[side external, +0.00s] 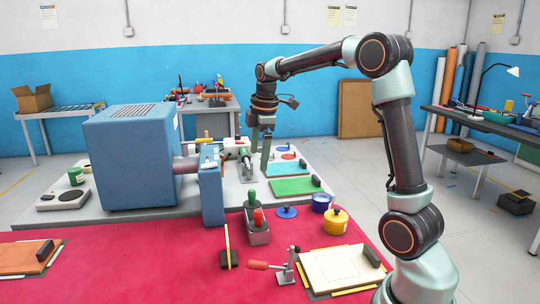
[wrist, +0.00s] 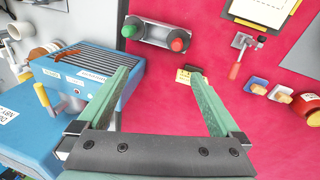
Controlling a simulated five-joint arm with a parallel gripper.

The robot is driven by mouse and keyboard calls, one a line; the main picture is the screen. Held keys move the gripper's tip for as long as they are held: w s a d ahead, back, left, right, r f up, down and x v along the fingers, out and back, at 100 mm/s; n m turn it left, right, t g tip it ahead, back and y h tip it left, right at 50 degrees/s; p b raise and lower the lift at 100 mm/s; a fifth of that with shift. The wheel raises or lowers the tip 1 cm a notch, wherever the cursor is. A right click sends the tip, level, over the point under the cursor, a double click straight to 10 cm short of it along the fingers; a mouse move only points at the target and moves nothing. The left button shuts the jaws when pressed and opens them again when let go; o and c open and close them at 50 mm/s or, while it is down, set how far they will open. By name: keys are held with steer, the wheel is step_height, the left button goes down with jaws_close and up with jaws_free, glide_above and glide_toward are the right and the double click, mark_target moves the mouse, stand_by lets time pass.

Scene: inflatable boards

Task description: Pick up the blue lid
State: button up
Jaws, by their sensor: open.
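The blue lid (side external: 287,212) appears as a small flat blue disc with a knob, lying on the red table in the side view. It sits left of the blue pot (side external: 321,203) and of the yellow pot (side external: 336,221). My gripper (side external: 259,155) points down above the grey bench, behind the lid and apart from it. In the wrist view my gripper (wrist: 163,74) has its two green fingers spread with nothing held between them. I cannot clearly identify the lid in the wrist view.
A box with green and red knobs (side external: 257,229) stands left of the lid. A toggle clamp (side external: 287,267) and a cream board (side external: 340,266) are in front. A large blue machine (side external: 130,158) fills the left. Coloured boards (side external: 290,186) lie behind the lid.

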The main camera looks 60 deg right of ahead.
steer(key=w+d+f+n+g, duration=0.1)
steer(key=w+d+f+n, duration=0.1)
steer(key=d+f+n, duration=0.5)
steer(key=g, duration=0.1)
glide_above(287, 206)
step_height(287, 206, down, 7)
steer(key=shift+y, duration=0.4)
steer(key=f, duration=0.6)
steer(key=shift+w, duration=0.3)
steer(key=shift+s+f, duration=0.2)
steer(key=shift+f, duration=2.35)
steer(key=c, duration=1.2)
jaws_close()
steer(key=shift+f, duration=0.1)
